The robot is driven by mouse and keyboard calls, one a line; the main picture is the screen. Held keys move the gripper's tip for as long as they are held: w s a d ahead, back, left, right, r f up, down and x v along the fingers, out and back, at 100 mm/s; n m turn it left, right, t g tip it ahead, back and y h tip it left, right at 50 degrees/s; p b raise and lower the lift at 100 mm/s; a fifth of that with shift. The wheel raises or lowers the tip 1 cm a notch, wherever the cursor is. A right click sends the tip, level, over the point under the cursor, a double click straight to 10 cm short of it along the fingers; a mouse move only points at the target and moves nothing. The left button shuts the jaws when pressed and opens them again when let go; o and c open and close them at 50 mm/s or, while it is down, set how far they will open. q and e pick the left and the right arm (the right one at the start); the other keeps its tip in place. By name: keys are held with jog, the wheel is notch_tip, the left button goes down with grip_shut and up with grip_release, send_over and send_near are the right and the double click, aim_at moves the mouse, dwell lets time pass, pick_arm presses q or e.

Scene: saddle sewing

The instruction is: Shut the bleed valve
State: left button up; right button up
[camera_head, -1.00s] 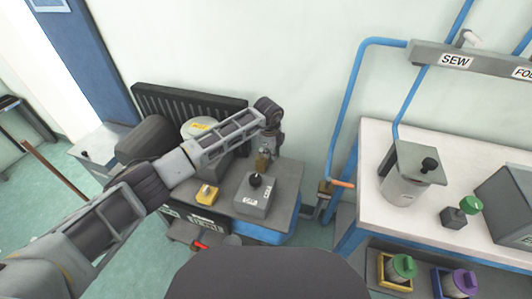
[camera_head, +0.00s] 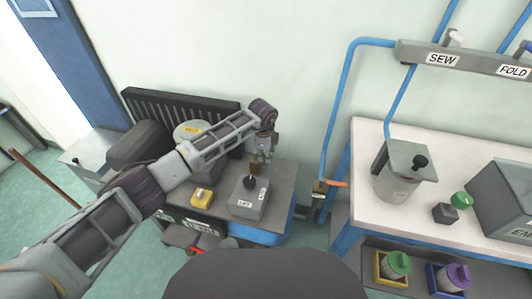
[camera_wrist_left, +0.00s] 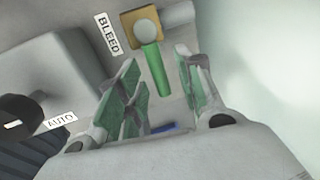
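The bleed valve shows in the left wrist view as a square brass body (camera_wrist_left: 128,20) with a round grey cap and a green lever (camera_wrist_left: 157,75) pointing back toward my gripper. A "BLEED" label (camera_wrist_left: 108,34) is beside it. My left gripper (camera_wrist_left: 158,66) is open, one finger on each side of the lever, with gaps visible on both sides. In the head view the left gripper (camera_head: 263,150) points down above the brass valve (camera_head: 255,167), behind the grey switch box; the lever is hidden there. My right gripper is not in view.
A grey box with a black knob (camera_head: 249,183) and a yellow button box (camera_head: 201,197) stand in front of the valve. A white table (camera_head: 362,170) with a canister (camera_head: 398,180) is at the right.

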pick_arm(q)
jog(key=shift+r, duration=0.15)
notch_tip(320, 180, up, 12)
jog(key=s, duration=0.2)
jog(key=shift+a+f, duration=0.25)
jog(key=shift+a, duration=0.05)
dwell(0.4)
jog(key=shift+s, duration=0.15)
dwell(0.4)
